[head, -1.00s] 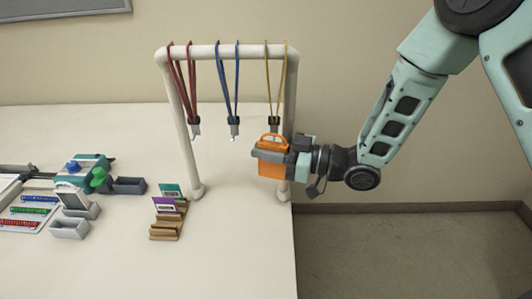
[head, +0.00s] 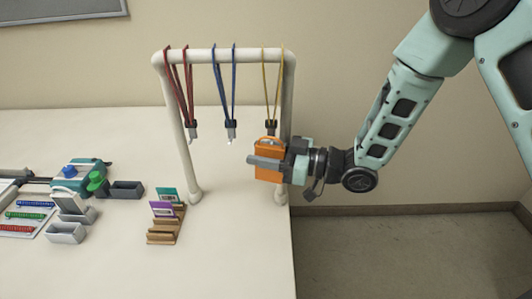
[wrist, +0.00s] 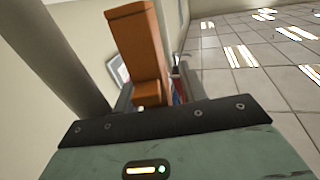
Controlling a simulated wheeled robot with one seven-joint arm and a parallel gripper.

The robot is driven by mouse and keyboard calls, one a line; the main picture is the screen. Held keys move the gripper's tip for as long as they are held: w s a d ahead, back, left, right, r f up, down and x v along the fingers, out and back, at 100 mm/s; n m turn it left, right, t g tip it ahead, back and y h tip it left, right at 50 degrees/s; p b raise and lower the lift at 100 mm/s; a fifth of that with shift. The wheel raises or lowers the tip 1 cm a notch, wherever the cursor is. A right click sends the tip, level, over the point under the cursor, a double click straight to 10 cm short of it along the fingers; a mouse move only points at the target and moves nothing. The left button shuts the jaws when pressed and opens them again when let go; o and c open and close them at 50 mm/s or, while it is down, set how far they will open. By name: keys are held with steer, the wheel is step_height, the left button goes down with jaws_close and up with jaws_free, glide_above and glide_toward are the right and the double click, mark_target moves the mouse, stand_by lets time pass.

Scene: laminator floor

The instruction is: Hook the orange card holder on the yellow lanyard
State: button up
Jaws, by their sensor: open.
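The orange card holder (head: 269,175) is upright right below the clip of the yellow lanyard (head: 272,95), its top loop at the clip's lower end. Whether the hook passes through the loop is too small to tell. My gripper (head: 262,158) reaches in from the right, open, with one grey finger in front of the holder. In the wrist view the orange card holder (wrist: 138,45) stands between the parted fingers, with a gap on its right side.
The lanyard hangs at the right end of a cream rack (head: 215,54), beside its right post. A blue lanyard (head: 224,85) and a red lanyard (head: 180,85) hang to the left. A wooden card stand (head: 165,230) is at the lower left. The table's right edge is close below.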

steer(key=b+v, duration=0.4)
steer(key=v, duration=1.3)
steer(key=w+a+f+m+t+h, duration=0.2)
steer(key=w+a+h, duration=0.15)
steer(key=h, duration=0.45)
steer(key=s+r+m+g+h, duration=0.2)
steer(key=s+m+g+h, duration=0.3)
steer(key=s, duration=2)
steer(key=g+h, duration=0.2)
steer(key=h, duration=0.1)
steer(key=shift+d+h, duration=0.3)
